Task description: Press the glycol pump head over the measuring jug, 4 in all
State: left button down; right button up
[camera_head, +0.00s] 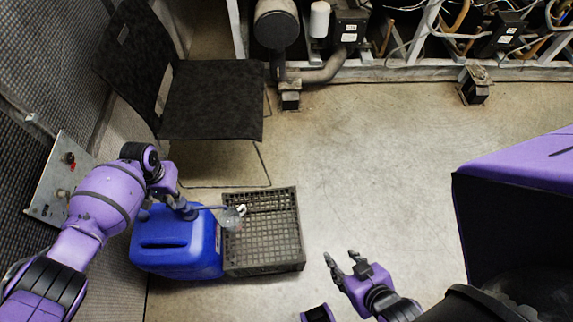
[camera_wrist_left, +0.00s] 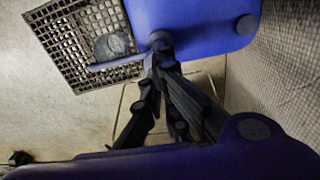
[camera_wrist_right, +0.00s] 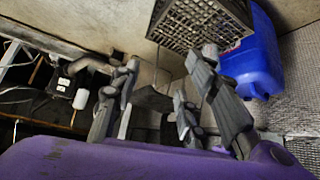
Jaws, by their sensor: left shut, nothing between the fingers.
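A blue canister (camera_head: 170,246) stands on the floor; it also shows in the left wrist view (camera_wrist_left: 190,22). Its pump spout (camera_head: 212,207) reaches right, over a clear measuring jug (camera_head: 233,219) standing in a dark crate (camera_head: 285,262). The jug also shows in the left wrist view (camera_wrist_left: 112,46). My left gripper (camera_head: 187,212) is shut and empty at the pump head on top of the canister; the fingers hide most of the head, and I cannot tell whether they touch it. My right gripper (camera_head: 342,262) is open and empty, right of the crate, away from the canister.
A black chair (camera_head: 212,100) stands behind the crate. A grey panel box (camera_head: 50,190) is at the left by the mesh wall. The compressor rack (camera_head: 400,70) runs along the back. The floor (camera_head: 380,170) in the middle is clear. A purple-edged dark bin-like body (camera_head: 520,200) is at right.

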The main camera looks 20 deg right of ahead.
jog(key=shift+w, duration=0.2)
pick_arm(q)
jog(key=shift+w+r+p, duration=0.1)
jog(key=shift+r+p, duration=0.25)
jog(key=shift+r, duration=0.15)
notch_tip(320, 180, up, 5)
jog(key=p, duration=0.3)
pick_arm(e)
jog(key=w+r+t, duration=0.1)
jog(key=w+r, duration=0.5)
jog(key=w, duration=0.1)
jog(key=shift+a+r+t, duration=0.3)
jog(key=shift+a+r, duration=0.05)
jog(key=shift+r, duration=0.05)
pick_arm(q)
jog(key=shift+f, duration=0.1)
pick_arm(e)
jog(key=shift+s, duration=0.1)
